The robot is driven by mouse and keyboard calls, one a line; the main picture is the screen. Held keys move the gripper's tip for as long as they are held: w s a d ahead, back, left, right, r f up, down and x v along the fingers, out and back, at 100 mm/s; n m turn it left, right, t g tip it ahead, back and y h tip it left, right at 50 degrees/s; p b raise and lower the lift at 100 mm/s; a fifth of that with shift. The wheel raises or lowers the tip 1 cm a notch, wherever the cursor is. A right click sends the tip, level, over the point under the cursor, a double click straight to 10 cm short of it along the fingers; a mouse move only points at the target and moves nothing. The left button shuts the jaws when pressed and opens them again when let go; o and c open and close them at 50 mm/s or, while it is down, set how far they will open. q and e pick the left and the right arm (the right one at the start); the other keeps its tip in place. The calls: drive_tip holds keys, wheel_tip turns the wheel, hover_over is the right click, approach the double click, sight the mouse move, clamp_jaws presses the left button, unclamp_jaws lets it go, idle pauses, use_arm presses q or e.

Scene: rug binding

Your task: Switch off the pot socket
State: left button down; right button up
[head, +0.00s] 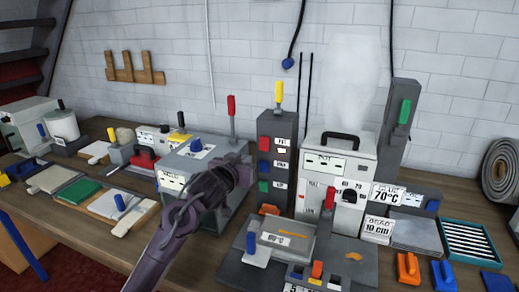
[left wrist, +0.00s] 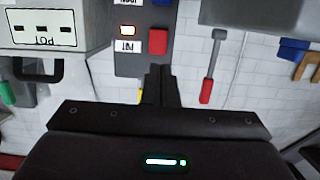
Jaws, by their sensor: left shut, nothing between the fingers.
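The dark socket panel (head: 279,128) stands upright left of the white pot (head: 338,165), which is marked POT and gives off steam. The panel has a red switch (head: 264,144) on top, a blue one (head: 264,166) and a green one (head: 264,187) below. My left gripper (head: 240,172) is shut and empty in front of the panel. Its fingertips (left wrist: 158,70) are close to the red switch; contact cannot be told.
A grey box (head: 203,165) with a blue knob stands left of the panel, and a red-handled lever (head: 231,105) rises behind it. A yellow-handled lever (head: 278,92) tops the panel. A grey block with a blue handle (head: 252,245) lies in front. The bench is crowded.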

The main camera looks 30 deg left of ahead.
sight(263, 147)
use_arm(q)
drive_tip(key=p+x, duration=0.3)
drive_tip(key=x, duration=0.7)
drive_tip(key=shift+w+a+r, duration=0.1)
drive_tip(key=shift+w+a, duration=0.05)
drive_tip(key=shift+w, duration=0.1)
drive_tip(key=shift+w+a+p, duration=0.1)
drive_tip(key=shift+w+p, duration=0.2)
drive_tip(key=shift+w, duration=0.15)
drive_tip(key=shift+w+f, duration=0.15)
drive_tip(key=shift+f, duration=0.1)
use_arm(e)
drive_tip(key=r, duration=0.4)
drive_tip(key=shift+w+a, duration=0.35)
drive_tip(key=shift+w+d, duration=0.1)
drive_tip(key=shift+d, duration=0.05)
